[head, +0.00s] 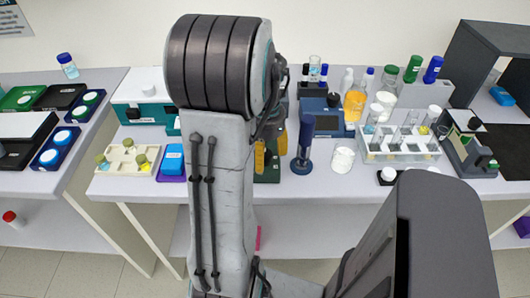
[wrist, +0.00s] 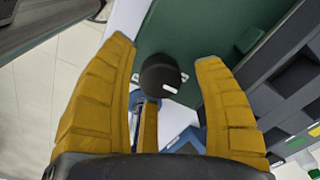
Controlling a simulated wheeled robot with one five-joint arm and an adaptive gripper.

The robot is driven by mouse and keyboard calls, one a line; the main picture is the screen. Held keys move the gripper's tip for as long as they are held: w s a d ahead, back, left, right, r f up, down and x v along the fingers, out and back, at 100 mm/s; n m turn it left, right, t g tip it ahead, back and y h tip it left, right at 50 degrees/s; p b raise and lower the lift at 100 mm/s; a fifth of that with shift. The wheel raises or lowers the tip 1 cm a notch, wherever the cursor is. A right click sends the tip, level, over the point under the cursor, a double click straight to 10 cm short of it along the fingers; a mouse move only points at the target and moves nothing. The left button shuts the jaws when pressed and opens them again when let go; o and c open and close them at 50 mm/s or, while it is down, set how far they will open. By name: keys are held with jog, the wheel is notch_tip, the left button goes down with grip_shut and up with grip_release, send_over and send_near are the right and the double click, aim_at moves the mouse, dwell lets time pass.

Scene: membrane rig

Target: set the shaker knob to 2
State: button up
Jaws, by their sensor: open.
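A round black knob (wrist: 158,72) sits on a dark green panel (wrist: 190,32) in the wrist view. It has a small white mark near its lower right edge. I cannot read any numbers around it. My gripper (wrist: 166,52) is open, with its yellow fingers on either side of the knob and no clear contact. In the head view, my gripper (head: 271,150) is over the middle of the bench, partly behind my arm. My arm hides most of the device there, and I cannot make out this knob.
A blue-handled tool (head: 304,145) and a white cup (head: 343,159) stand right of my gripper. A white tube rack (head: 400,150) is further right. A blue block (head: 173,158) and a beige tray (head: 128,162) lie to the left. A dark slotted block (wrist: 285,90) is close to the right finger.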

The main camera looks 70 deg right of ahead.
jog(key=c, duration=1.2)
jog(key=shift+m, duration=0.4)
jog(key=m, duration=0.4)
jog(key=shift+a+m, duration=0.1)
jog(key=shift+m, duration=0.3)
jog(key=m, duration=0.6)
jog(key=shift+b, duration=0.35)
